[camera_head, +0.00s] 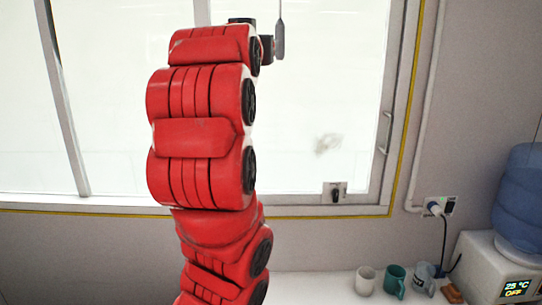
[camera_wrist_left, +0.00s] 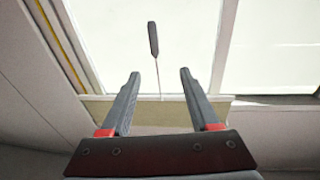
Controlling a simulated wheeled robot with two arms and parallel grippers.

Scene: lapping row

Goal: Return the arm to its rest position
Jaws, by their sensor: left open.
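My left arm, with red casings, rises in front of the window in the head view. In the left wrist view my left gripper (camera_wrist_left: 160,74) is open, with nothing between its two dark fingers. In the head view the arm hides most of the gripper. A dark grey pull handle on a thin cord (camera_head: 280,39) hangs by the top of the arm. In the left wrist view the handle (camera_wrist_left: 153,39) shows beyond the fingertips, apart from them. My right gripper is in neither view.
The bright window (camera_head: 320,100) fills the background. At the lower right, several cups, including a teal mug (camera_head: 395,280), stand on a white counter (camera_head: 308,288). A water dispenser (camera_head: 492,268) with a blue bottle (camera_head: 520,200) and a plugged wall socket (camera_head: 440,206) are on the right.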

